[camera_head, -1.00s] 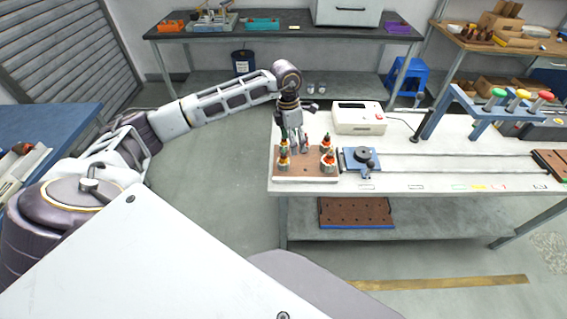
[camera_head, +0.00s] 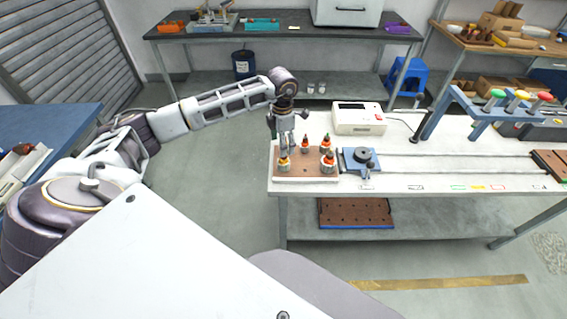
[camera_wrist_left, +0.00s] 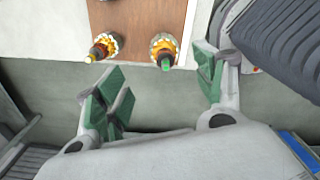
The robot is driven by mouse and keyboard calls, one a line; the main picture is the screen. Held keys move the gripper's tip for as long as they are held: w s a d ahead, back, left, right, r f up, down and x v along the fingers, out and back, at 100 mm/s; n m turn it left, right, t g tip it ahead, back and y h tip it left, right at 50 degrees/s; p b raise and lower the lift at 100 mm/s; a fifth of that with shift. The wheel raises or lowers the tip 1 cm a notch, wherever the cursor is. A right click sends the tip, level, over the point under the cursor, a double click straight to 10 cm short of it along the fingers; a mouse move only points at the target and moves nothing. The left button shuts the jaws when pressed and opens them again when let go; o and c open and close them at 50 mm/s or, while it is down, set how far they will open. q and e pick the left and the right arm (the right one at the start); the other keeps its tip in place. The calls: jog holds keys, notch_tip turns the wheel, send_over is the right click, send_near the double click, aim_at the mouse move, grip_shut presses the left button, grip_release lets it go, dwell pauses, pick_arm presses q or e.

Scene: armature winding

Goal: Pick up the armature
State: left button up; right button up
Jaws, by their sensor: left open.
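Several armatures with orange windings and dark tips stand upright on a brown board (camera_head: 308,179) at the left end of the white workbench. Front ones are at the left (camera_head: 284,163) and right (camera_head: 328,161), with others behind (camera_head: 325,145). My left gripper (camera_head: 284,146) hangs at the board's left side, close to the front-left armature. In the left wrist view, my left gripper (camera_wrist_left: 162,80) is open with its green pads apart and nothing between them. Two armatures, one left (camera_wrist_left: 103,47) and one right (camera_wrist_left: 164,49), stand just beyond the pads. My right gripper is out of view.
A blue fixture with a black disc (camera_head: 362,158) sits right of the board, at the end of rails. A white box with a display (camera_head: 358,118) stands behind it. A blue rack with coloured handles (camera_head: 490,105) is farther right. The floor left of the workbench is clear.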

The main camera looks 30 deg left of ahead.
aim_at(283, 163)
pick_arm(q)
notch_tip(283, 163, down, 5)
jog(key=shift+r, duration=0.1)
jog(key=shift+f, duration=0.25)
jog(key=shift+f+p, duration=0.1)
jog(key=shift+p, duration=0.2)
jog(key=shift+s+d+f+p, duration=0.2)
jog(key=shift+f+p, duration=0.15)
jog(key=shift+f, duration=0.6)
jog(key=shift+s+d+f+p, duration=0.15)
jog(key=shift+f+p, duration=0.15)
jog(key=shift+f, duration=0.65)
jog(key=shift+w+f, duration=0.15)
jog(key=shift+f, duration=0.45)
jog(key=shift+c, duration=0.3)
jog(key=c, duration=1.3)
